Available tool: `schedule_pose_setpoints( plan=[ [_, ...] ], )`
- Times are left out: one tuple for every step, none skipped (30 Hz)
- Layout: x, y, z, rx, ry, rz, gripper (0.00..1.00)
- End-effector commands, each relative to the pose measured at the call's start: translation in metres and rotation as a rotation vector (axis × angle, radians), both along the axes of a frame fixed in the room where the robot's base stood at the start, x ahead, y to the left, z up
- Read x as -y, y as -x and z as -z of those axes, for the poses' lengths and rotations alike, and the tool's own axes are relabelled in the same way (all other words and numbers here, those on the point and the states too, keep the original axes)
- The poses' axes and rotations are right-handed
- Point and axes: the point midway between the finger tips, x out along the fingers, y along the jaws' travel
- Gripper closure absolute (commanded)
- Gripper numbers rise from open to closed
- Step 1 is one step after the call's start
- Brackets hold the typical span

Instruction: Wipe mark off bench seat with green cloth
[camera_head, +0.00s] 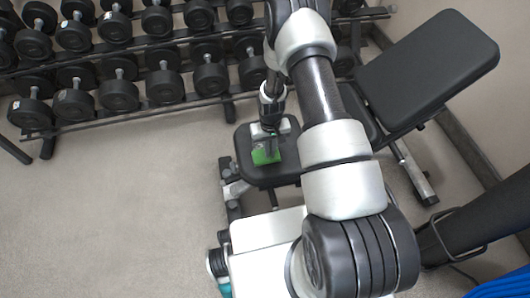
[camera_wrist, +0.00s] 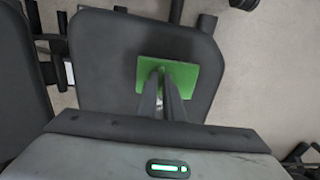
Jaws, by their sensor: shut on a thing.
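The green cloth (camera_head: 265,156) is on or just above the black bench seat (camera_head: 243,142) in the head view. In the wrist view the cloth (camera_wrist: 185,74) is a flat green square over the middle of the seat (camera_wrist: 100,60). My gripper (camera_wrist: 161,92) is shut on the cloth, with its fingers at the cloth's centre and lower part. In the head view my gripper (camera_head: 270,147) points down at the seat. I cannot tell whether the cloth touches the seat. No mark shows on the visible seat; any under the cloth is hidden.
The bench's tilted backrest (camera_head: 428,66) rises at the right of the head view. A rack of dumbbells (camera_head: 118,93) stands behind and to the left. The grey floor (camera_head: 120,200) at the left is clear.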

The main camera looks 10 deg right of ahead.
Motion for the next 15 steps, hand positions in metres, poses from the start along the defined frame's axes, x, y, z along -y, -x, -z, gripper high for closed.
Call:
schedule_pose_setpoints(
  plan=[
    [0.0,-0.003,0.0,0.001,0.0,0.0,1.0],
    [0.0,-0.005,0.0,0.001,0.0,0.0,1.0],
    [0.0,-0.008,0.0,0.001,0.0,0.0,1.0],
    [0.0,-0.012,0.0,0.002,0.0,0.0,1.0],
    [0.0,-0.015,0.0,0.003,0.0,0.0,1.0],
    [0.0,-0.019,0.0,0.002,0.0,0.0,1.0],
    [0.0,-0.022,-0.001,0.002,0.0,0.0,1.0],
    [0.0,-0.025,-0.001,0.002,0.0,0.0,1.0],
    [0.0,-0.029,-0.001,0.002,0.0,0.0,1.0],
    [0.0,-0.031,-0.001,0.001,0.0,0.0,1.0],
    [0.0,-0.034,-0.001,0.001,0.0,0.0,1.0],
    [0.0,-0.037,-0.001,0.002,0.0,0.001,1.0],
    [0.0,-0.039,-0.001,0.0,0.0,0.001,1.0],
    [0.0,-0.04,-0.001,0.0,0.0,0.001,1.0],
    [0.0,-0.042,-0.001,0.001,0.0,0.001,1.0]
  ],
)
